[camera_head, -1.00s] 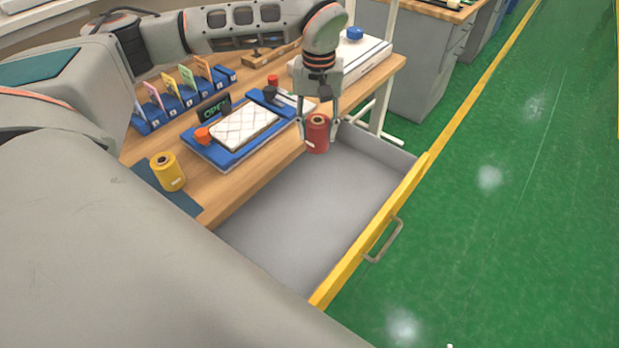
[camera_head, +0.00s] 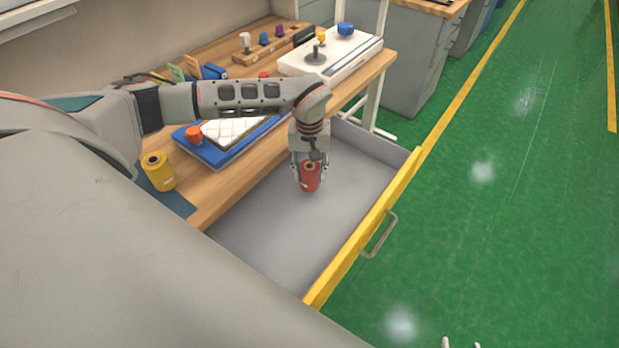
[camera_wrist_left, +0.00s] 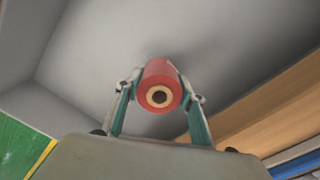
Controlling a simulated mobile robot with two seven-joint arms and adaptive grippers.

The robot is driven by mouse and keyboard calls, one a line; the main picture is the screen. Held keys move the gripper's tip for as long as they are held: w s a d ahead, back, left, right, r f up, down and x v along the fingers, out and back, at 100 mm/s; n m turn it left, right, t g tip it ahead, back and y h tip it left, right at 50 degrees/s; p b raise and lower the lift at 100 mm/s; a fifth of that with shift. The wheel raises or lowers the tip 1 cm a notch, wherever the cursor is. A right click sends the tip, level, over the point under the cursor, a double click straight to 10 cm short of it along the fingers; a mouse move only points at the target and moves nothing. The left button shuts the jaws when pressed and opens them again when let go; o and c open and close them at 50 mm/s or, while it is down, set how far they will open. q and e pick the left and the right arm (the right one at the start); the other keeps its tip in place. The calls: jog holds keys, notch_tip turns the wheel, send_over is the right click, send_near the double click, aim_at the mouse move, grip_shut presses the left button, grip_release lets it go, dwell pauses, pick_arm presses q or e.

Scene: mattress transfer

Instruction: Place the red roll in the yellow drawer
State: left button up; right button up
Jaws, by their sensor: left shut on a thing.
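The red roll (camera_head: 311,177) is upright between the fingers of my left gripper (camera_head: 309,172), which is shut on it. Both are over the inside of the open drawer, near its far part. The drawer has a grey inside and a yellow front (camera_head: 362,232) with a metal handle. In the left wrist view the red roll (camera_wrist_left: 160,86) sits between the two fingertips, with the grey drawer floor (camera_wrist_left: 110,40) behind it. I cannot tell whether the roll touches the floor. In the head view, small pale tips show at the bottom edge; I cannot tell whether they are my right gripper.
A yellow roll (camera_head: 159,171) stands on the wooden table (camera_head: 226,179) at the left. A white device (camera_head: 340,58) is at the back. The drawer floor is otherwise bare.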

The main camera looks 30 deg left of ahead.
pick_arm(q)
jog(key=shift+f, duration=1.3)
jog(key=shift+f, duration=0.1)
jog(key=o, duration=1.3)
notch_tip(320, 180, up, 12)
jog(key=shift+r, duration=0.1)
jog(key=shift+s, duration=0.1)
